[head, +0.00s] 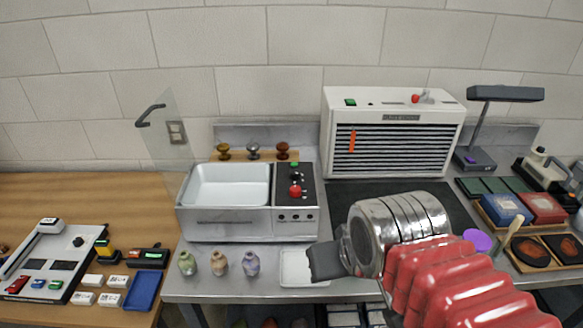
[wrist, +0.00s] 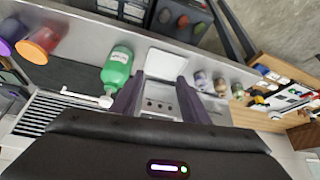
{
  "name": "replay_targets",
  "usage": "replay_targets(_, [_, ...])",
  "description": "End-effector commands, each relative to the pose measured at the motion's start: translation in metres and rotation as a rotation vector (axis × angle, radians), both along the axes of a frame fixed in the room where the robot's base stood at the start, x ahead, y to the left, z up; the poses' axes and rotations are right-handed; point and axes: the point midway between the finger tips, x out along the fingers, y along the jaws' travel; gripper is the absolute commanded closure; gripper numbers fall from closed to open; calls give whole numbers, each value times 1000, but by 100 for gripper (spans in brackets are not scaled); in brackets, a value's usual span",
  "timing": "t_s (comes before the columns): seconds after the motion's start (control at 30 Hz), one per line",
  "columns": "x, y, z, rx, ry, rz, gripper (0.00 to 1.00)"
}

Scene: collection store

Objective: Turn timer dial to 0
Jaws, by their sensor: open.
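A steel unit (head: 236,222) with a white basin (head: 228,186) stands left of centre in the head view. Its black control panel (head: 307,201) carries a green button (head: 294,165), a black dial (head: 295,176) and a red knob (head: 295,191). I cannot tell which is the timer dial or read any marks. My gripper (head: 325,262) is in front of and below the panel's right part, apart from it. In the wrist view my gripper (wrist: 162,78) is open and empty, with the unit's front and its small sockets (wrist: 160,105) showing between the fingers.
A white tray (head: 300,282) lies under my gripper. Several small vases (head: 219,262) stand left of it. A clear raised panel (head: 168,140) is at the unit's left. A grilled white machine (head: 393,150) stands at the back right. A green bottle (wrist: 117,68) shows in the wrist view.

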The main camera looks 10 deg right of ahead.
Motion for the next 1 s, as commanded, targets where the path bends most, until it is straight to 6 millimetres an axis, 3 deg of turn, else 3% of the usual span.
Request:
replay_targets(0.27, [34, 1, 31, 26, 48, -109, 59])
replay_targets(0.6, [103, 5, 78, 53, 115, -333, 59])
replay_targets(1.0, [189, 19, 110, 60, 147, -625, 59])
